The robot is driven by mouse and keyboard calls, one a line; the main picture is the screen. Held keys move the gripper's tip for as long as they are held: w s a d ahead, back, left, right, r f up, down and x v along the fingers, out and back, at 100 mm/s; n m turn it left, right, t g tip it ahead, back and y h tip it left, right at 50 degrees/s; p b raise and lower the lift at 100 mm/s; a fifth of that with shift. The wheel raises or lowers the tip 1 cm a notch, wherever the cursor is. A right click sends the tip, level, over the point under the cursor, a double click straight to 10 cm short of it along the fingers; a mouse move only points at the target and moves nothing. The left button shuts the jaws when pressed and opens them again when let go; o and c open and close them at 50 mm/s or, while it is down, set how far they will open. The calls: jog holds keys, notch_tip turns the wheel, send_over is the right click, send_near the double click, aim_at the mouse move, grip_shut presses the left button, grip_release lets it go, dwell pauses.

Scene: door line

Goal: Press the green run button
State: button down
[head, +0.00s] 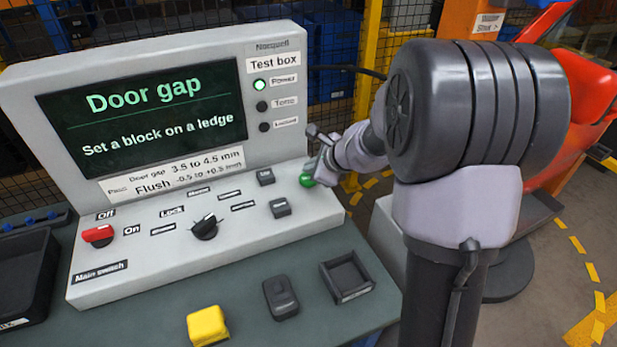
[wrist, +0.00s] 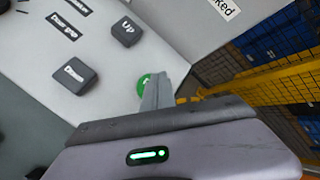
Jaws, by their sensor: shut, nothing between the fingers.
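The green run button (head: 306,180) sits at the right end of the grey test box's sloped panel (head: 150,265). My gripper (head: 316,168) is shut and empty, with its fingertips right at the button. In the wrist view the shut fingers (wrist: 158,88) overlap part of the green button (wrist: 144,82). I cannot tell whether the tips touch it or hover just above. Part of the button is hidden behind the fingers. The screen (head: 145,115) reads "Door gap" and "Set a block on a ledge".
Left of the button are two grey keys, Up (wrist: 126,32) and Down (wrist: 74,73). A black knob (head: 205,228) and red main switch (head: 98,236) lie farther left. The power lamp (head: 260,85) glows green. A yellow block (head: 207,326) and black tray (head: 347,278) sit in front.

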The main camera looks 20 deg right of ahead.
dwell(0.6)
jog(key=shift+f+b, duration=0.45)
jog(key=shift+b, duration=0.1)
jog(key=shift+f+b, duration=0.45)
jog(key=shift+b, duration=0.1)
dwell(0.4)
dwell(0.3)
jog(key=shift+r+p, duration=0.8)
jog(key=shift+r, duration=0.1)
jog(key=shift+r, duration=0.1)
notch_tip(320, 180, up, 5)
jog(key=p, duration=0.4)
